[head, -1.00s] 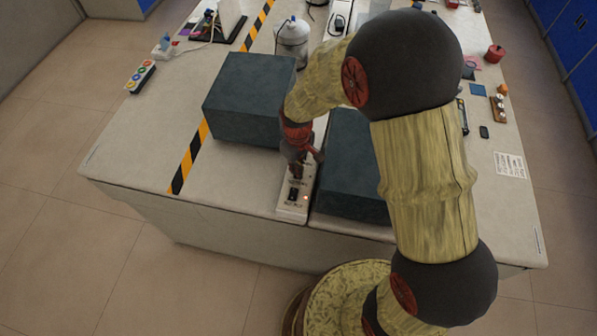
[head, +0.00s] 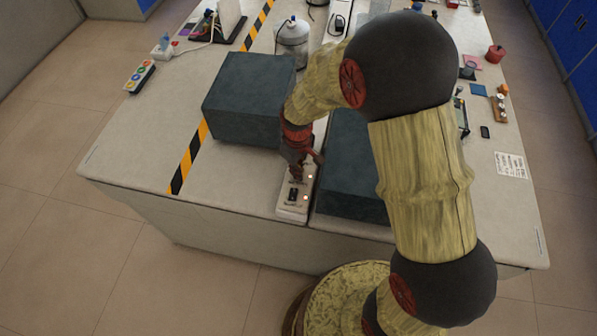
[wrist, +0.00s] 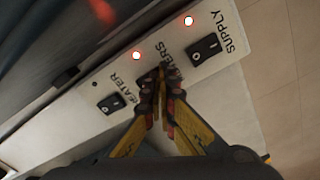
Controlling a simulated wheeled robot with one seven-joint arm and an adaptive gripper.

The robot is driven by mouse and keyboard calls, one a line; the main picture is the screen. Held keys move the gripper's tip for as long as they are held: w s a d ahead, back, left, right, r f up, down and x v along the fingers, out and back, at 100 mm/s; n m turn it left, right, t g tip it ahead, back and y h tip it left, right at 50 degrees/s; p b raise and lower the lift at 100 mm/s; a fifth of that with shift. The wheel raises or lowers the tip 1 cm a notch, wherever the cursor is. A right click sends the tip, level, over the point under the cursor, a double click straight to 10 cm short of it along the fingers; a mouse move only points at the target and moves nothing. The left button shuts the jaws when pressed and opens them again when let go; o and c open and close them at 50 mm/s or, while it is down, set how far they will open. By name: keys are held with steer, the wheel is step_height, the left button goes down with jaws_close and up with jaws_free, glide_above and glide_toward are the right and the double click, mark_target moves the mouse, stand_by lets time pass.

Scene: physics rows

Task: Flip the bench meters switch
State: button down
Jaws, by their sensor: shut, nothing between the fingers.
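The white switch panel (head: 290,213) lies on the bench between two dark boxes. In the wrist view the panel (wrist: 222,92) carries a row of black rocker switches. The SUPPLY switch (wrist: 204,49) and the HEATER switch (wrist: 111,103) are visible. My gripper (wrist: 158,80) is shut and empty, its fingertips at the middle position, over a label ending in "ERS". The fingers hide the meters switch there, so its position and any contact cannot be told. The lamps by the middle position (wrist: 137,56) and by SUPPLY (wrist: 188,20) are lit. My gripper also shows in the head view (head: 297,175).
A dark box (head: 248,100) stands left of the panel and another (head: 352,180) stands close on its right. A silver vessel (head: 291,45) is behind. Black-yellow tape (head: 188,160) crosses the bench. The bench's front left is clear.

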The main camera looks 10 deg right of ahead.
steer(key=shift+r, duration=0.15)
steer(key=shift+r+p, duration=2.5)
steer(key=shift+r, duration=0.85)
steer(key=shift+r, duration=0.15)
steer(key=s+d+r+m+t+b, duration=0.1)
steer(key=s+d+r+m+t, duration=0.15)
steer(key=r, duration=0.65)
steer(key=s+d+r+m+t+b, duration=0.1)
steer(key=s+d+r, duration=0.25)
steer(key=r, duration=0.55)
steer(key=s+d+r+m+t+b, duration=0.1)
steer(key=s+d+r+m, duration=0.1)
steer(key=s, duration=0.4)
steer(key=s+d+r+m+t+b, duration=0.1)
steer(key=s+d+r+m, duration=0.1)
steer(key=s+r, duration=0.3)
steer(key=shift+s, duration=1.25)
